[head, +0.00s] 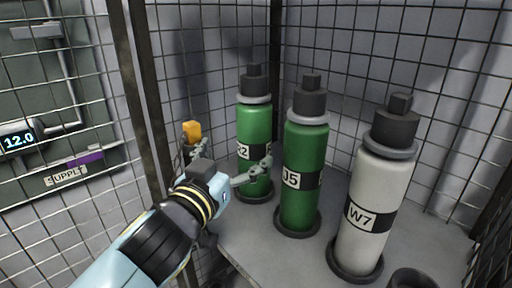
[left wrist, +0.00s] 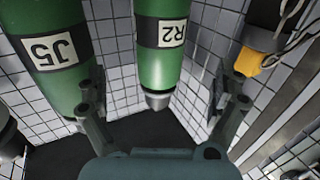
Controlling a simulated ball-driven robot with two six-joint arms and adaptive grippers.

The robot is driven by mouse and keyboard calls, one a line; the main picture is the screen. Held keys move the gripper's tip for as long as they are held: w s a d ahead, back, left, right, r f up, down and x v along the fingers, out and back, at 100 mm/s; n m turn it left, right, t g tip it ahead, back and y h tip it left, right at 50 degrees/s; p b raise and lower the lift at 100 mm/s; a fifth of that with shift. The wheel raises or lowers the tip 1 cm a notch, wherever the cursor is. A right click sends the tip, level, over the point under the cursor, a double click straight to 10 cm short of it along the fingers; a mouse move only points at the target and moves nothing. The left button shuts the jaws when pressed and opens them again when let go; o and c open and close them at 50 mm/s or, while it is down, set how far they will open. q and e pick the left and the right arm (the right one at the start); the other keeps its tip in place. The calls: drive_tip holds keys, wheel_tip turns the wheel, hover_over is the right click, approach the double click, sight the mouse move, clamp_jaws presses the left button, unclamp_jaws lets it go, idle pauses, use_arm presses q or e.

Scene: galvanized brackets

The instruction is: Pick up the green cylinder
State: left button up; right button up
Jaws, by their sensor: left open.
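A green cylinder labelled R2 (head: 254,122) stands upright at the back left of the grey shelf, with a dark cap and a black band. A second green cylinder labelled J5 (head: 305,150) stands nearer, to its right. My left gripper (head: 233,160) is open and empty in front of and left of the R2 cylinder, one finger overlapping its lower body in the head view. In the left wrist view, R2 (left wrist: 165,65) shows between the open fingers (left wrist: 162,82), and J5 (left wrist: 60,75) is beside the left finger. I cannot tell whether any finger touches a cylinder. My right gripper is out of view.
A white cylinder labelled W7 (head: 372,200) stands right of J5 on the shelf (head: 245,235). Wire mesh panels and a dark post (head: 141,100) enclose the space. A yellow part (head: 192,131) is just behind the gripper, near the post. A dark round object (head: 411,280) is at the bottom right.

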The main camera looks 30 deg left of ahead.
sight(248, 141)
use_arm(q)
drive_tip(key=w, duration=0.5)
drive_tip(key=shift+a+p, duration=0.35)
drive_tip(key=shift+p, duration=0.05)
drive_tip(key=w, duration=0.5)
drive_tip(key=shift+w+a+f+p, duration=0.1)
drive_tip(key=shift+w+a+p, duration=0.15)
drive_tip(key=shift+a+p, duration=0.1)
drive_tip(key=c, duration=1.7)
drive_tip(key=shift+r, duration=0.3)
drive_tip(key=shift+c, duration=0.4)
